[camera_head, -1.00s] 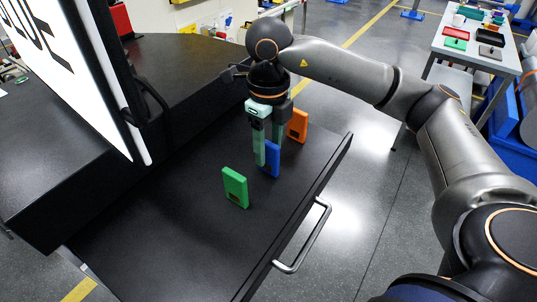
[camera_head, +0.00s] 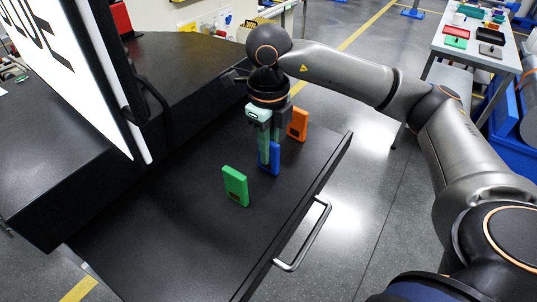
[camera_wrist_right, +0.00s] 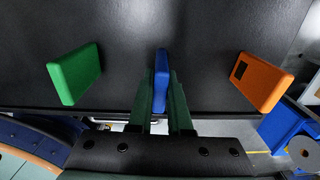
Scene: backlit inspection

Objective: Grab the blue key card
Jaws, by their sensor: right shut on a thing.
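The blue key card (camera_head: 274,160) stands upright on the black tabletop, between a green card and an orange card. My right gripper (camera_head: 267,150) comes down from above with a finger on each side of it. In the right wrist view the blue key card (camera_wrist_right: 161,66) shows edge-on between the two green fingers of my right gripper (camera_wrist_right: 162,95), which are shut on it. The fingers hide part of the card. The screen the card faces shows part of a word. My left gripper is in neither view.
The green card (camera_head: 235,186) stands nearer the front, and the orange card (camera_head: 298,124) stands behind; both stand apart from the blue one. A large lit panel (camera_head: 70,70) rises at the left. A metal handle (camera_head: 305,240) runs along the tabletop's right edge.

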